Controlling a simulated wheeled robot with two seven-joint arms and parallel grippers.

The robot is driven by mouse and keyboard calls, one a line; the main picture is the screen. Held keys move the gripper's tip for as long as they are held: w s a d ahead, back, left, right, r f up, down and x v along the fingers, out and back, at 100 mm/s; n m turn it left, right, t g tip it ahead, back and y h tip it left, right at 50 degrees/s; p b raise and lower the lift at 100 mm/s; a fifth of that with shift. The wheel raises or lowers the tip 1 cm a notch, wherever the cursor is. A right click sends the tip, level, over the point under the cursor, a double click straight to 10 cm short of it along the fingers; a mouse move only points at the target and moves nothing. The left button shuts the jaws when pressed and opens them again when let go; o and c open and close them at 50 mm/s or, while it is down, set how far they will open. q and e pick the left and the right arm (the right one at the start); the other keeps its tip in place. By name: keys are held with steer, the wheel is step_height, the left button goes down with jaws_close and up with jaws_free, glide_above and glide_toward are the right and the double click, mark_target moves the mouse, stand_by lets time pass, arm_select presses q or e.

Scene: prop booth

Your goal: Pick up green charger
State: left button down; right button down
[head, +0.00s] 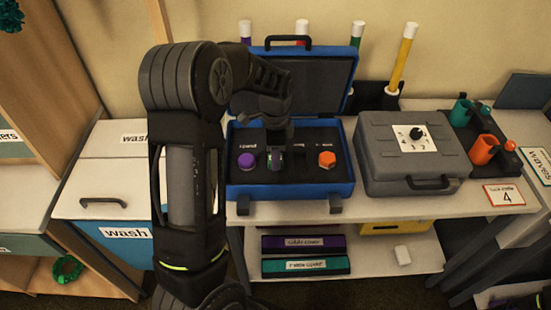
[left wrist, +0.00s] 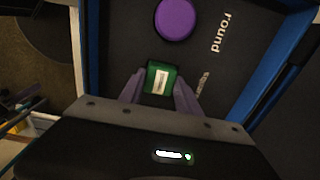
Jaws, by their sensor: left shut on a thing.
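The green charger (left wrist: 161,77) is a small square green block with a pale label, seen in the left wrist view. My left gripper (left wrist: 159,88) is shut on it, one finger on each side. In the head view my left gripper (head: 275,145) points down into the open blue case (head: 290,190) and hides most of the block. The block is at the middle place of the case's dark insert; I cannot tell whether it is lifted clear. A purple round piece (head: 247,161) is to its left and an orange hexagonal piece (head: 326,159) to its right.
A closed grey case (head: 415,150) with a dial stands right of the blue case. A rack beyond it holds a green cup-like thing (head: 462,112) and an orange one (head: 486,149). The open lid (head: 325,75) stands behind my gripper. Coloured tubes (head: 402,60) stand behind.

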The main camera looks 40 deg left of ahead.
arm_select(q)
step_height(320, 180, up, 10)
steer(key=b, duration=0.1)
stand_by(0.4)
stand_by(0.5)
